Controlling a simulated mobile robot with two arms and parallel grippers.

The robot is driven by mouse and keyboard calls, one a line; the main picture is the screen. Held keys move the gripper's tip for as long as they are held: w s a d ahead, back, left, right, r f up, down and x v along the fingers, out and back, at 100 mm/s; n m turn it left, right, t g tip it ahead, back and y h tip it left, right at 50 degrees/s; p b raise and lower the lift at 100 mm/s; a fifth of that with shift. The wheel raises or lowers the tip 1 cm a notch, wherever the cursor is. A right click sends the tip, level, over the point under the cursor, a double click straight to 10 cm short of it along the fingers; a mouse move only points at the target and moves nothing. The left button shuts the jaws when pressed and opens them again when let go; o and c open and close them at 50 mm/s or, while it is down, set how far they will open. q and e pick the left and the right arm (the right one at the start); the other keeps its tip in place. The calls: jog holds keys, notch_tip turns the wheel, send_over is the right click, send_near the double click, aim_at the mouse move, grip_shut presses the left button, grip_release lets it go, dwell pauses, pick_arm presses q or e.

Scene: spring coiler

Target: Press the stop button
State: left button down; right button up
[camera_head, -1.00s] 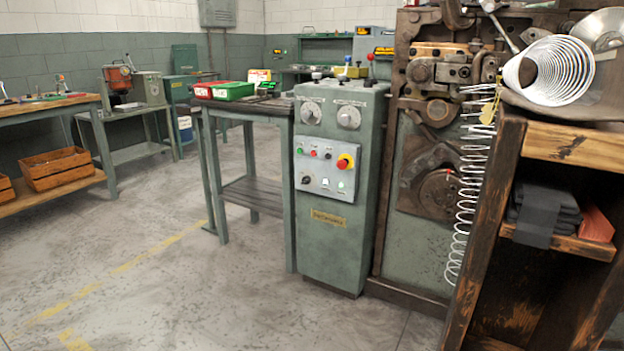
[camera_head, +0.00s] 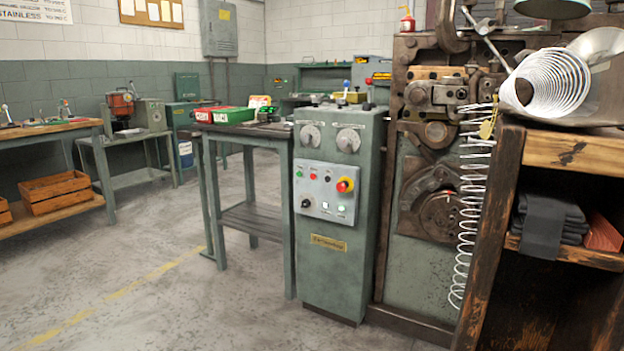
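The green control cabinet (camera_head: 338,270) stands upright near the middle of the head view. Its light grey button panel (camera_head: 327,193) faces me. On the panel is a large red knob on a yellow base (camera_head: 345,185) at the upper right. A smaller red button (camera_head: 313,176), a green one (camera_head: 299,171) and a black one sit to its left. A black selector (camera_head: 305,203) and lit white-green buttons (camera_head: 341,209) are lower down. I cannot read any label for the stop button. Neither of my grippers is in view.
The coiling machine (camera_head: 432,180) stands right of the cabinet, with a hanging wire spring (camera_head: 467,220). A wooden shelf (camera_head: 493,230) blocks the right foreground. A small table (camera_head: 250,218) stands left of the cabinet. The concrete floor (camera_head: 190,300) in front and to the left is clear.

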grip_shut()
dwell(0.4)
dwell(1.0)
